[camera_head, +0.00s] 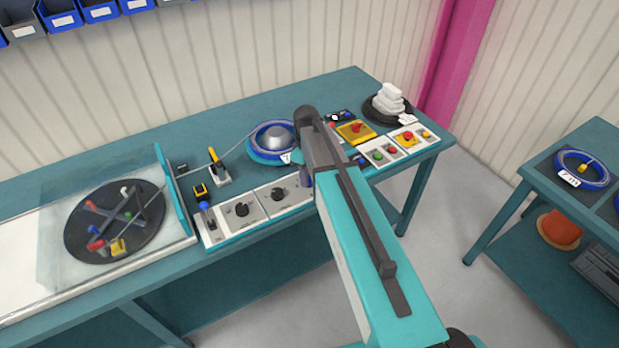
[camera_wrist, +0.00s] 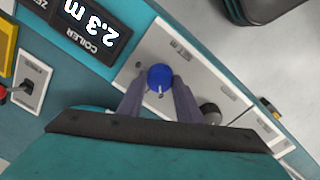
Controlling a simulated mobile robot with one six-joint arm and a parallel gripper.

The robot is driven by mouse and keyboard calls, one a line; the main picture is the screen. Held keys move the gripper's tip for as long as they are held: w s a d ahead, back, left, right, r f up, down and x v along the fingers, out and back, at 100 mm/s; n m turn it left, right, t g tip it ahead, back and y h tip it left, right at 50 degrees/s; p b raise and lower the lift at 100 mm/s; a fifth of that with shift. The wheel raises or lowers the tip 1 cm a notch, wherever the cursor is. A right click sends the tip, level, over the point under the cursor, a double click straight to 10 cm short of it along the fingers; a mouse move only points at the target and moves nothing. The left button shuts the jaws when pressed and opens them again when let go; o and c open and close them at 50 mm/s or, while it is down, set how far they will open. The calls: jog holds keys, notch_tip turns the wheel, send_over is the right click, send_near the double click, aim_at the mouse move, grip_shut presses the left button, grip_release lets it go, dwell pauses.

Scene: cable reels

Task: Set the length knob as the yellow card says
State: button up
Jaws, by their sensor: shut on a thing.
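In the wrist view a round blue knob (camera_wrist: 160,76) sits on a pale panel, with a small white mark on its near edge. The two grey-purple fingers of my gripper (camera_wrist: 159,88) stand on either side of it and are shut on it. A black display (camera_wrist: 90,28) labelled COILER beside it reads 2.3 m. In the head view my arm covers the blue knob and most of my gripper. I cannot make out a readable yellow card; only part of a yellow surface (camera_wrist: 6,45) shows at the wrist view's left edge.
A dark knob (camera_wrist: 209,113) stands close to the right finger. In the head view two black knobs (camera_head: 242,209) (camera_head: 278,193) are left of my arm. A yellow plate with a red switch (camera_head: 355,130) and a blue cable coil (camera_head: 272,140) lie behind it.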

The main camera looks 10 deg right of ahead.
jog(key=m, duration=0.1)
jog(key=m+b, duration=0.1)
jog(key=m, duration=0.2)
jog(key=shift+w+b, duration=0.25)
jog(key=shift+b, duration=0.05)
jog(key=shift+r+m+b, duration=0.1)
jog(key=shift+m+b, duration=0.4)
jog(key=shift+m, duration=1.7)
jog(key=o, duration=1)
jog(key=shift+o, duration=0.2)
jog(key=shift+s, duration=0.1)
jog(key=shift+r, duration=0.1)
notch_tip(320, 180, up, 14)
jog(key=b, duration=0.3)
jog(key=shift+a+f, duration=0.25)
